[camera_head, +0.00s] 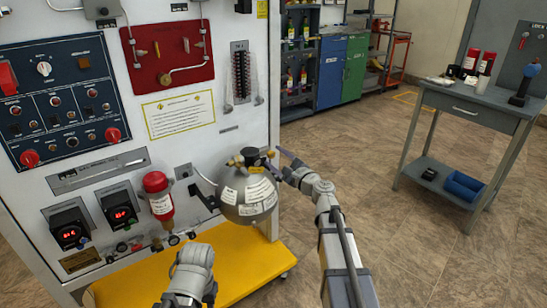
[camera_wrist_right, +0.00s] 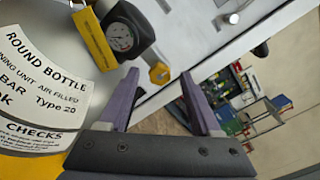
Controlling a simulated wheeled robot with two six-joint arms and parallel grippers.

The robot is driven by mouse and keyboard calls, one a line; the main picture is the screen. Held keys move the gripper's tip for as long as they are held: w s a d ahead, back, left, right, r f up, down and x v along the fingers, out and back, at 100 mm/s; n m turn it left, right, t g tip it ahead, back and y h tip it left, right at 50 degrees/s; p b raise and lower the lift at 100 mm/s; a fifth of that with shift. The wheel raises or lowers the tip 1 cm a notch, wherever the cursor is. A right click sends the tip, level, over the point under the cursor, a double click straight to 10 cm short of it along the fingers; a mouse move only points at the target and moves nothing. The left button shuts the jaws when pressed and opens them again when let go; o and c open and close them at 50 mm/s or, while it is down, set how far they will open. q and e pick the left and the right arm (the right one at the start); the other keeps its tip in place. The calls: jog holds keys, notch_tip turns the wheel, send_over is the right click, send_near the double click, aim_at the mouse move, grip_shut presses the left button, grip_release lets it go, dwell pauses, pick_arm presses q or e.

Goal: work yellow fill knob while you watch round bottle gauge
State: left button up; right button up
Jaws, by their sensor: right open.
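The grey round bottle (camera_head: 248,192) with white labels is mounted on the trainer panel's right side. Its round gauge (camera_wrist_right: 121,37), with a white face, sits in a dark housing in the right wrist view; its reading is too small to tell. The yellow fill knob (camera_wrist_right: 160,73) sticks out beside the gauge on a short stem. My right gripper (camera_wrist_right: 158,79) is open, and the knob appears between its purple fingertips; I see no clear contact. In the head view my right gripper (camera_head: 279,160) is at the bottle's top right. My left gripper's fingers do not show.
The white trainer panel (camera_head: 100,160) carries displays, switches and a red cylinder (camera_head: 158,195). A yellow base (camera_head: 240,262) lies below. A grey table (camera_head: 470,108) stands at right, with open floor between. Blue and green cabinets (camera_head: 340,72) are at the back.

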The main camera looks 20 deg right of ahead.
jog(key=shift+x, duration=0.8)
jog(key=shift+c, duration=0.2)
grip_shut()
